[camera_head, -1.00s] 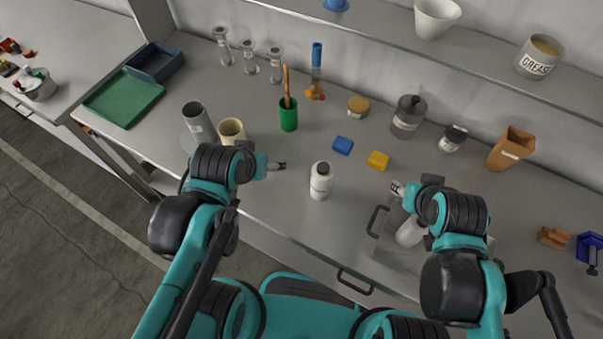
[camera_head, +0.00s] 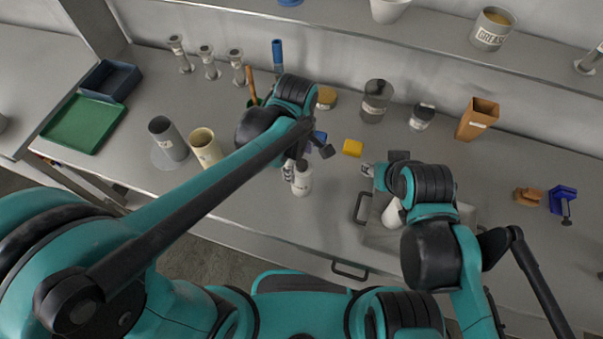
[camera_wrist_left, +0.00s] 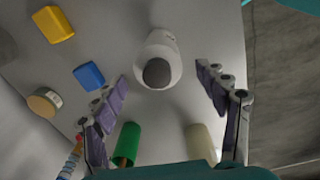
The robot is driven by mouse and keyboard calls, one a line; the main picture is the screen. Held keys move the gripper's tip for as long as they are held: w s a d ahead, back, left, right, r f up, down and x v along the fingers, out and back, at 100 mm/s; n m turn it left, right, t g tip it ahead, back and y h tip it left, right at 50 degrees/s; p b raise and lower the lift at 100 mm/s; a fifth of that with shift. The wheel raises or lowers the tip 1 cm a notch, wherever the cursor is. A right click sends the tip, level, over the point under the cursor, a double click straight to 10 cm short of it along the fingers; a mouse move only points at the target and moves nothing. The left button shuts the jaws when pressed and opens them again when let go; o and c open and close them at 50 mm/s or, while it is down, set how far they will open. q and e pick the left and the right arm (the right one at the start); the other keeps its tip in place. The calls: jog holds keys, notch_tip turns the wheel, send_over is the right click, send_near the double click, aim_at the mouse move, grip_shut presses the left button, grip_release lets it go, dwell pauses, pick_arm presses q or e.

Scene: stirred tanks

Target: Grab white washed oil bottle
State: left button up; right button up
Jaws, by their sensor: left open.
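A white bottle (camera_head: 302,181) with a dark cap stands on the bench in the middle of the head view. It shows from above in the left wrist view (camera_wrist_left: 172,45), dark cap toward the camera. My left gripper (camera_head: 288,172) is open beside the bottle's left side. In the left wrist view the fingers (camera_wrist_left: 162,76) are spread wide, with the bottle between and beyond the tips, apart from both. A second white bottle (camera_head: 391,214) is partly hidden by my right arm. My right gripper (camera_head: 368,170) is above the bench; its finger gap is too small to judge.
A blue block (camera_head: 319,138) and a yellow block (camera_head: 352,148) lie behind the bottle. A cream cup (camera_head: 206,148) and a grey cylinder (camera_head: 168,139) stand to the left. A grey tray (camera_head: 378,237) lies under my right arm. The bench front edge is close.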

pick_arm(q)
jog(key=shift+d+f+n, duration=0.2)
jog(key=shift+d+n, duration=0.1)
jog(key=shift+d, duration=0.25)
jog(key=shift+s+d+f, duration=0.1)
jog(key=shift+f, duration=0.2)
jog(key=f+b, duration=0.1)
jog(key=f, duration=0.1)
jog(key=f+b, duration=0.1)
jog(key=f, duration=0.2)
jog(key=f+b, duration=0.1)
jog(key=f, duration=0.1)
jog(key=shift+a+f, duration=0.2)
jog(key=shift+a, duration=0.1)
jog(key=shift+c, duration=0.3)
jog(key=c, duration=1.5)
